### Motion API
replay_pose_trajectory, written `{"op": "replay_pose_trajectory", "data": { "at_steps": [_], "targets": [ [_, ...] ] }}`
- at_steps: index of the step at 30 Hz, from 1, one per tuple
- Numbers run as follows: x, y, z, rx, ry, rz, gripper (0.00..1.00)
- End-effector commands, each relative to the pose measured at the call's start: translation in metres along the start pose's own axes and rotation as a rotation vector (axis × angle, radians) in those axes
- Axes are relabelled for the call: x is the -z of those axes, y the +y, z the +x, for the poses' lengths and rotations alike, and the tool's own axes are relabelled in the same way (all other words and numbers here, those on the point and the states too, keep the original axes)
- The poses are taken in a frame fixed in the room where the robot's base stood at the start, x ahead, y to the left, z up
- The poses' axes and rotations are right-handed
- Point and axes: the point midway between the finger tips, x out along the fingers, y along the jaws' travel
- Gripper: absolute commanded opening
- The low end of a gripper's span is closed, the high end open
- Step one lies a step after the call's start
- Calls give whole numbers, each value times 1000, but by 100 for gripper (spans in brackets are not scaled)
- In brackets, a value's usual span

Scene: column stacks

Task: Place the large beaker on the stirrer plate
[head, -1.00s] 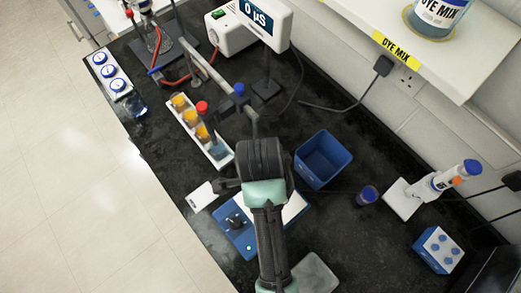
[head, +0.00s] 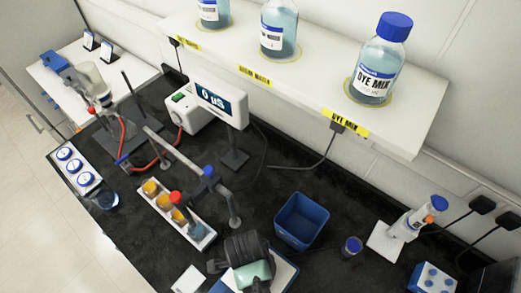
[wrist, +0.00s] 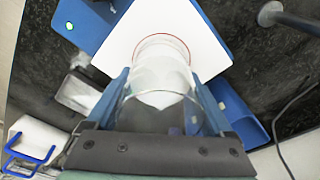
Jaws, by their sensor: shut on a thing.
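The large beaker (wrist: 160,78) is clear glass and shows in the wrist view, between the blue fingers of my gripper (wrist: 162,98). My gripper is shut on it. Beneath the beaker lies the white top of the stirrer plate (wrist: 205,52), with a thin red ring around the beaker's far end. I cannot tell whether the beaker touches the plate. In the head view, the stirrer plate (head: 284,275) shows partly at the bottom edge. My dark arm hides the beaker and the fingers there.
A blue open bin (head: 302,221) stands behind the stirrer plate. A small blue-capped jar (head: 351,246) and a pipette stand (head: 384,242) are right. A shelf (head: 420,105) holds large bottles.

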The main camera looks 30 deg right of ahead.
Motion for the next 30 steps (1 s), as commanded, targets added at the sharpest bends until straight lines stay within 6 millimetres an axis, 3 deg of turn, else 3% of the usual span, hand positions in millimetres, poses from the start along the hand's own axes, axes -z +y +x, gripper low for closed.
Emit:
{"op": "replay_pose_trajectory", "data": {
  "at_steps": [11,12,14,24,30],
  "targets": [
    [-1,-1,4,3,-1,0,13],
    [-1,-1,4,2,-1,0,89],
    [-1,-1,4,2,-1,0,100],
    [0,-1,-2,3,-1,-1,100],
    [-1,-2,-30,7,-2,0,100]
  ]
}}
